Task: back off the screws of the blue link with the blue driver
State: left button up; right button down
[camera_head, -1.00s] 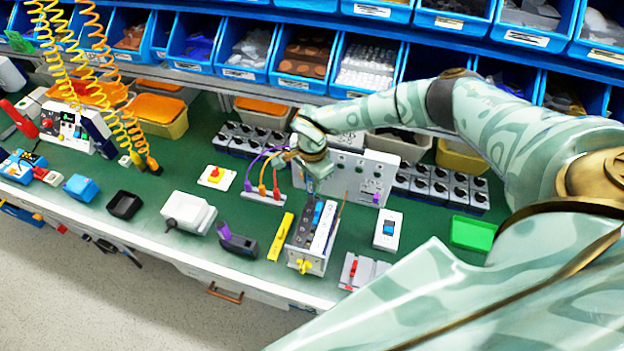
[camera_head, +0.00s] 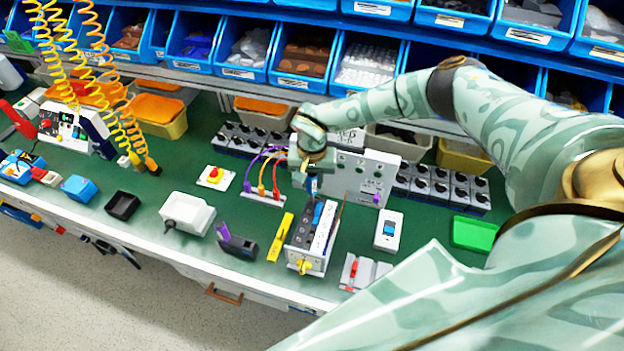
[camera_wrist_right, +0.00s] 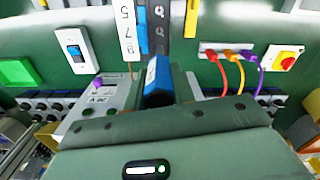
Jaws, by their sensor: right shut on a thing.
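The terminal block (camera_head: 303,240) stands on the green bench, with dark and white strips and the blue link (camera_head: 318,212) on top. In the right wrist view the blue link (camera_wrist_right: 142,38) lies between the numbered white strip (camera_wrist_right: 124,42) and a dark row with round screw spots (camera_wrist_right: 159,14). My right gripper (camera_head: 311,176) is shut on the blue driver (camera_head: 312,187), just behind the block's far end. The driver (camera_wrist_right: 157,80) also shows in the right wrist view, pointing towards the block. I cannot tell whether its tip touches a screw. My left gripper is out of view.
A grey panel (camera_head: 372,172) stands close behind the right gripper. Purple, orange and red cables (camera_head: 263,178) rise to its left. A yellow tool (camera_head: 280,237) lies left of the block, and a blue rocker switch (camera_head: 388,230) lies to its right.

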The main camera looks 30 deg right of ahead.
jog(key=shift+n, duration=1.1)
jog(key=shift+r+p, duration=2.65)
jog(key=shift+r, duration=0.4)
